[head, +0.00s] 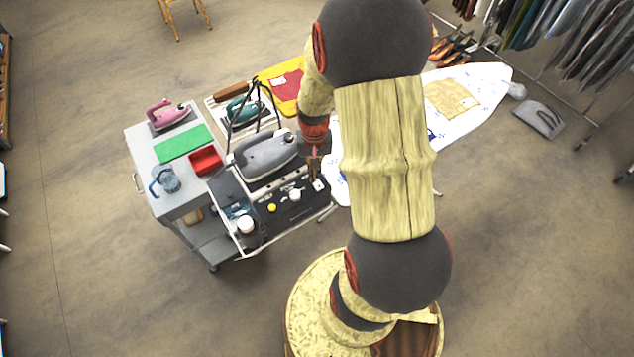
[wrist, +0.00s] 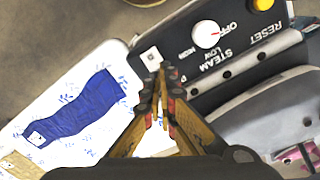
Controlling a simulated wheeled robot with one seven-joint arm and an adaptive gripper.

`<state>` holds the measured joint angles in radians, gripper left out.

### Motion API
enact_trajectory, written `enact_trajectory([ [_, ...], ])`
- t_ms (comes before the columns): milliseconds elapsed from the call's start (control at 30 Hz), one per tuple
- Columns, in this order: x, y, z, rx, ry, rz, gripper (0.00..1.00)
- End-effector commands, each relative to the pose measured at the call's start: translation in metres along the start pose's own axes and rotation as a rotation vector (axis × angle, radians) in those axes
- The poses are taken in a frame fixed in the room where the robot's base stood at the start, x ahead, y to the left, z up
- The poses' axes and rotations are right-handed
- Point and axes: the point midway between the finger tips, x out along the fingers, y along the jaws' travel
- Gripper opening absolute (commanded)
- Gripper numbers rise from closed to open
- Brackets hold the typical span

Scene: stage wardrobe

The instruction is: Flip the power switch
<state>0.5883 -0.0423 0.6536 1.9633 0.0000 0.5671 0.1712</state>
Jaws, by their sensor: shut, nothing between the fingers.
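The power switch (head: 319,185) is a small white plate at the right end of the black control panel of the steam iron station. In the wrist view the switch (wrist: 150,57) shows as a white plate with a dark centre; its lever position is too small to tell. A label starting with "P" beside it is partly hidden by the fingers. My gripper (wrist: 162,78) is shut and empty, its fingertips in front of the switch's lower edge. In the head view my gripper (head: 314,171) points down just above the switch. I cannot tell whether it touches.
A white steam dial (wrist: 206,34) and a yellow reset button (wrist: 263,4) share the panel. A grey iron (head: 266,153) rests on the station. The ironing board (head: 486,78) lies close to the right. A cart (head: 146,145) with a pink iron (head: 166,113) stands left.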

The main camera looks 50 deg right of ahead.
Motion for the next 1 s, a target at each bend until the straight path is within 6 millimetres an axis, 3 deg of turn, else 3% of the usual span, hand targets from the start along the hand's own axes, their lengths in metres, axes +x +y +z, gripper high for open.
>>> enact_trajectory([
  [1000, 0.0085, 0.0, 0.0, 0.0, 0.0, 0.0, 0.0],
])
